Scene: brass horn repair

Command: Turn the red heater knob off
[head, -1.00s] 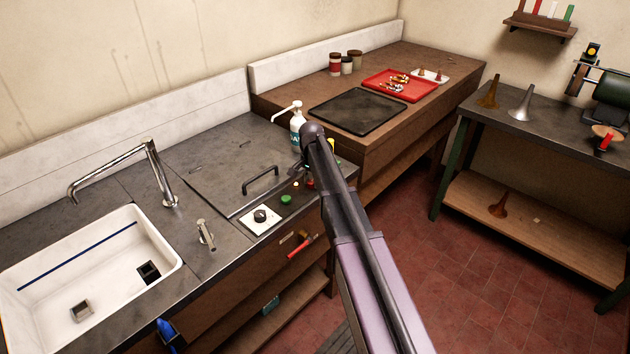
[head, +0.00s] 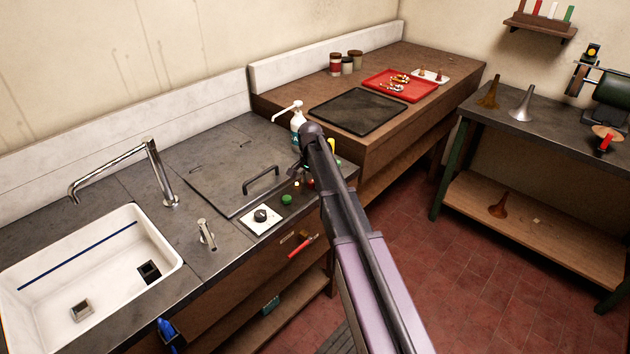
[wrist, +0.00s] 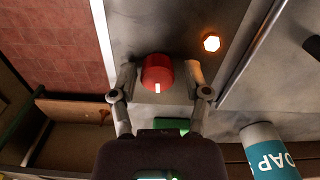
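The red heater knob (wrist: 157,72) is in the middle of the wrist view, with a bright white mark on its near side. My gripper (wrist: 161,76) is open, with one finger on each side of the knob. A narrow gap shows on both sides of it, so I see no clear contact. An orange-white lamp (wrist: 211,42) glows to the right of the knob. In the head view, my arm hides most of the gripper and knob; a bit of red knob (head: 310,184) shows at the counter's front edge.
A soap bottle (wrist: 268,155) stands close by on the counter. A green button (head: 286,199) and a white plate with a black dial (head: 260,217) lie left of the knob. A lidded panel with a handle (head: 261,179) is behind them. The sink (head: 100,235) is further left.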

